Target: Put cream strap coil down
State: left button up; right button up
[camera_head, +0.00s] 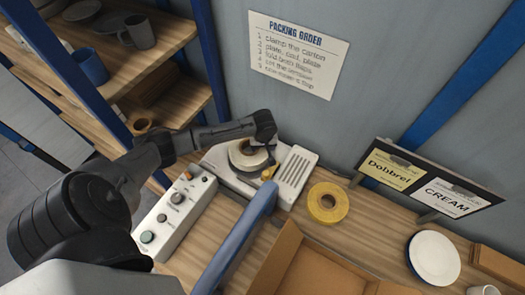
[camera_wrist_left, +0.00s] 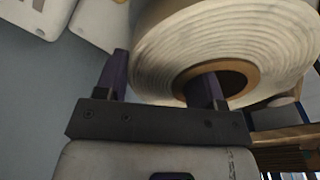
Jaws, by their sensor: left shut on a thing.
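The cream strap coil (camera_head: 241,163) is a thick off-white roll with a brown core, at the white dispenser base (camera_head: 221,171) in the head view. In the left wrist view the coil (camera_wrist_left: 225,38) fills the upper right. My left gripper (camera_head: 262,153) is shut on the coil's ring wall. In the left wrist view one finger of the gripper (camera_wrist_left: 165,78) is in the core and the other is outside the rim. I cannot tell whether the coil touches the base. My right gripper is not in view.
A yellow coil (camera_head: 345,204) lies on the bench right of the slotted white plate (camera_head: 294,175). A grey control box (camera_head: 172,220), blue bar (camera_head: 235,240) and open carton (camera_head: 310,268) are in front. A Dobbrel/CREAM sign (camera_head: 430,180) and white plate (camera_head: 434,257) stand right.

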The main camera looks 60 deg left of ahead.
pick_arm(q)
jog(key=shift+w+f, duration=0.1)
jog(key=shift+f, duration=1.85)
jog(key=o, duration=1.3)
jog(key=shift+f, duration=0.15)
jog(key=r, duration=0.8)
jog(key=d+r, duration=0.1)
jog(key=r, duration=0.3)
jog(key=shift+s+d+r, duration=0.1)
jog(key=shift+s, duration=0.25)
